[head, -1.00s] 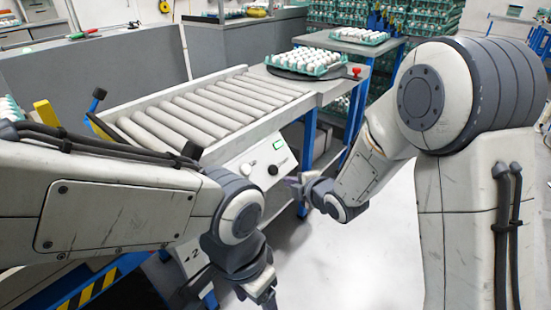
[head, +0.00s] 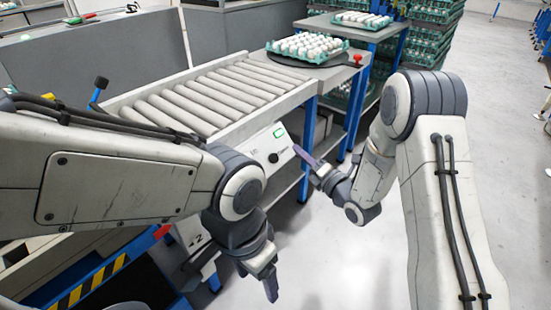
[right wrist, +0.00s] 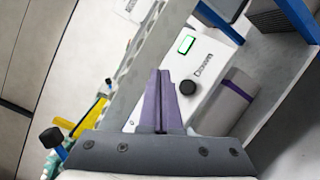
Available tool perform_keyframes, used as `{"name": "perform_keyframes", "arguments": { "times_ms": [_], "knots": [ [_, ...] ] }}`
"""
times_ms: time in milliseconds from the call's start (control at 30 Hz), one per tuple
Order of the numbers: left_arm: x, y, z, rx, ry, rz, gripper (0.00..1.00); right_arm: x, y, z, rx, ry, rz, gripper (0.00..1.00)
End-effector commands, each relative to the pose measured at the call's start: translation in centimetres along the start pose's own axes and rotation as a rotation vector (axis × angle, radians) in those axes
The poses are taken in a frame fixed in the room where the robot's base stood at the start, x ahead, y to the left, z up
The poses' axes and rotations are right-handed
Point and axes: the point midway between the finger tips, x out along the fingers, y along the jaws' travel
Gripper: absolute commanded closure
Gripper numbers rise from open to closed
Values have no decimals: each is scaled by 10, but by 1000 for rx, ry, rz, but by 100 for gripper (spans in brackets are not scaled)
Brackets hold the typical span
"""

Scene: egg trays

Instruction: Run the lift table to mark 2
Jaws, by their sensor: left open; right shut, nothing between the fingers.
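A white control panel (head: 262,165) sits on the side of the roller conveyor. It has a green-lit square (right wrist: 186,44) and a round black button (right wrist: 187,88) labelled "Down", which also shows in the head view (head: 273,157). My right gripper (head: 299,151) has its purple fingers together and empty, pointing at the panel near the black button; I cannot tell contact. A "2" mark with an arrow (head: 196,238) is on a white upright below. A blue frame with yellow-black stripes (head: 88,284), perhaps the lift table, is at lower left. My left gripper (head: 268,283) hangs open and empty.
The roller conveyor (head: 205,97) leads to a dark turntable (head: 306,57) bearing a green egg tray (head: 327,54). Another egg tray (head: 363,24) stands on a table behind. Stacked green trays are at the back.

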Motion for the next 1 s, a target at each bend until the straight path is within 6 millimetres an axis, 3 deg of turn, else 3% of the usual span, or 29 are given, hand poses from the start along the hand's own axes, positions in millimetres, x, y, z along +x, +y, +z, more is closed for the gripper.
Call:
{"name": "perform_keyframes", "arguments": {
  "times_ms": [533,1000],
  "knots": [
    [35,-3,2,0,0,0,30,49,-38,-38,1,2,1,100],
    [40,-3,2,0,0,0,30,56,-41,-42,1,1,-1,100]
  ]
}}
